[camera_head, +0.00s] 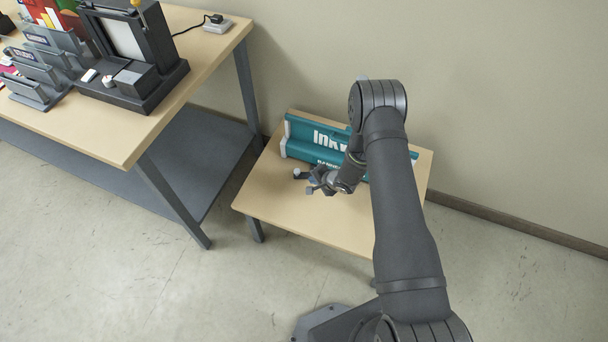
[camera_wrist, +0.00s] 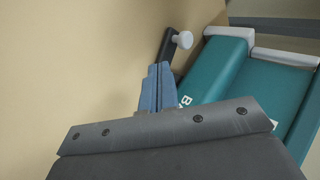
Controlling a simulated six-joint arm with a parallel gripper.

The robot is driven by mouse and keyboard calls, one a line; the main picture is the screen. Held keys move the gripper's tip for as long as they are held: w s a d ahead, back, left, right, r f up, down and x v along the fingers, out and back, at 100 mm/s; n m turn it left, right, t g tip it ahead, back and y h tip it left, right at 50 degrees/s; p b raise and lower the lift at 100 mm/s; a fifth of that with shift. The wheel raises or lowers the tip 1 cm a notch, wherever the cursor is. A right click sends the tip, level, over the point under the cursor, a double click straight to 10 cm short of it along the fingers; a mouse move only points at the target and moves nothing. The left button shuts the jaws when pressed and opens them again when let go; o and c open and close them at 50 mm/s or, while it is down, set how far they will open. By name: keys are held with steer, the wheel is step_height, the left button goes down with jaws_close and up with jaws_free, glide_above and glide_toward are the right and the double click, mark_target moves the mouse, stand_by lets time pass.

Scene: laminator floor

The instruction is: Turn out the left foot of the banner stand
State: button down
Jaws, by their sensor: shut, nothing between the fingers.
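The teal banner stand (camera_head: 300,149) lies on the low wooden table, with white end caps on its left end. Its base also shows in the wrist view (camera_wrist: 218,66). The left foot (camera_wrist: 166,46) is a short dark bar with a pale round knob (camera_wrist: 183,40). It stands out from beside the base's left end, and it shows small in the head view (camera_head: 301,174). My gripper (camera_head: 313,184) is shut and empty. In the wrist view its blue-grey fingertips (camera_wrist: 159,70) are close to the foot's near end. I cannot tell whether they touch. My arm hides the stand's right part.
A larger workbench (camera_head: 120,150) stands at the left, with a dark machine (camera_head: 140,85) and grey holders (camera_head: 45,65) on it. The wall (camera_head: 500,90) is close behind the low table (camera_head: 275,205). The table's front part is clear.

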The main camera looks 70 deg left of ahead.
mark_target(298, 175)
steer(key=a, duration=0.1)
steer(key=s+a+f, duration=0.1)
steer(key=a, duration=0.1)
steer(key=s+a+f, duration=0.1)
steer(key=shift+a+f, duration=0.1)
steer(key=shift+a, duration=0.4)
steer(key=shift+s+a, duration=0.8)
steer(key=shift+a, duration=0.25)
steer(key=shift+s+a, duration=0.75)
steer(key=shift+a, duration=0.3)
steer(key=d, duration=0.3)
steer(key=shift+d+r, duration=0.3)
steer(key=d+r, duration=0.7)
steer(key=shift+r, duration=0.25)
